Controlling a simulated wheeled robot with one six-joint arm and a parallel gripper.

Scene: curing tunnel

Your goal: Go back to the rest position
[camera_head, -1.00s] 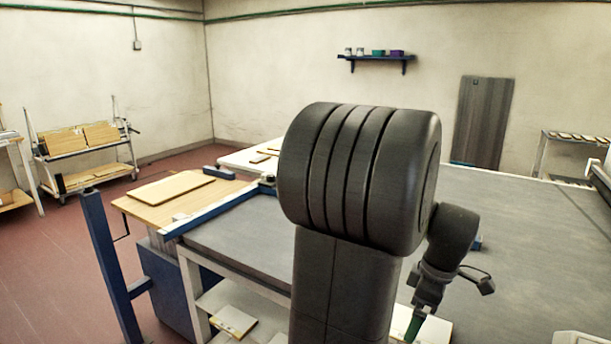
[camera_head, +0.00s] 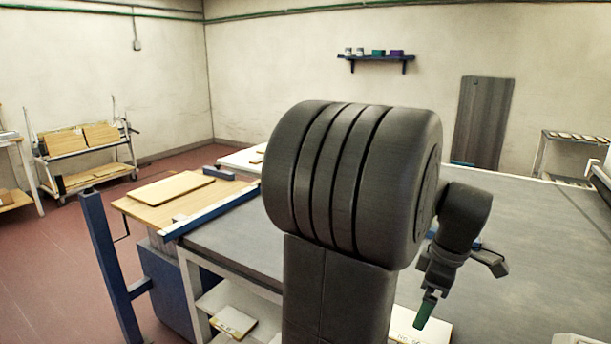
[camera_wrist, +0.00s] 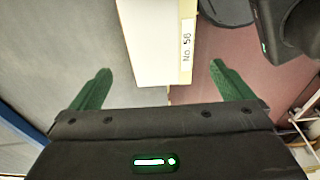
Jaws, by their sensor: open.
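My gripper (camera_wrist: 160,80) shows in the wrist view with its two green fingers spread wide apart. It is open and nothing is between the fingertips. In the head view my gripper (camera_head: 425,310) hangs low at the right of my dark arm, with a green finger pointing down. My arm hides the middle of the head view.
A large grey table (camera_head: 540,240) fills the right side. A wooden board (camera_head: 170,190) lies on a side table at left. A blue post (camera_head: 108,260) stands in front. A trolley (camera_head: 85,165) with boards is at the back left. Red floor (camera_head: 50,270) is open at left.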

